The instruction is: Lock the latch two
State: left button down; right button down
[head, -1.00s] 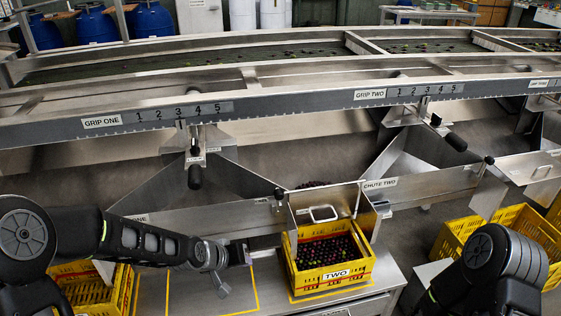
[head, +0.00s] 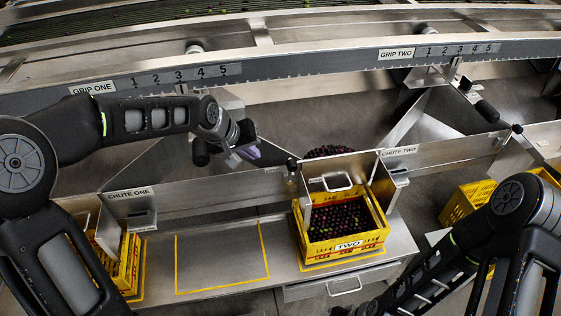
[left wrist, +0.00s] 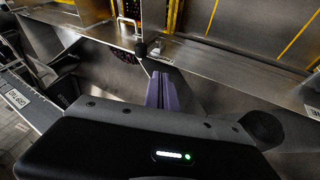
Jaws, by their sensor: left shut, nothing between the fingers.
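A dark knob (head: 292,164) stands on the top edge of the chute wall, left of crate two; I take it for part of a latch, but no readable label shows which one. It also shows in the left wrist view (left wrist: 140,49). My left gripper (head: 248,153) is shut and empty, held left of the knob and apart from it. Its purple fingers (left wrist: 161,90) point toward the chute wall in the left wrist view. Another dark knob (head: 517,129) stands at the right end of the chute two wall.
Yellow crate two (head: 345,232), full of dark fruit, stands under a metal gate with a handle. A yellow-outlined space (head: 222,260) on the bench is empty. Dark grip handles hang near the numbered rail (head: 300,72); one (head: 487,111) is at right.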

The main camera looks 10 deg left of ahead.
pick_arm(q)
jog(key=shift+f, duration=0.1)
jog(key=w+d+f, duration=0.6)
jog(key=f, duration=0.3)
jog(key=shift+w+f, duration=0.15)
jog(key=shift+d, duration=0.15)
dwell(0.4)
